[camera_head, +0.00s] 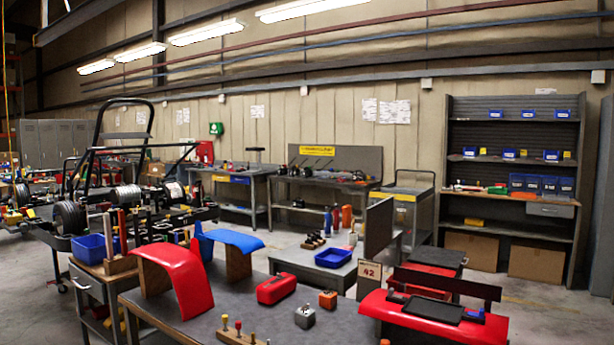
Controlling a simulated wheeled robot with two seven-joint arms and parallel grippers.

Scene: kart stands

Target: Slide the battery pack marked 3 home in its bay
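No battery pack with a readable 3 shows in the head view, and I cannot make out its bay. A kart frame (92,188) with a black roll hoop and wheels stands at the left, its inner parts too small to tell apart. A red box (276,288) lies on the near grey table, with no number visible on it. A small orange block (328,299) and a grey block (305,316) sit to its right. Neither of my grippers is in view.
The near table (255,312) also holds a red curved panel (181,279) and a blue one (232,239). A red seat-like piece (435,317) is at the front right. Workbenches (325,187) and a shelf unit (518,150) line the wall. Open floor (535,318) shows at right.

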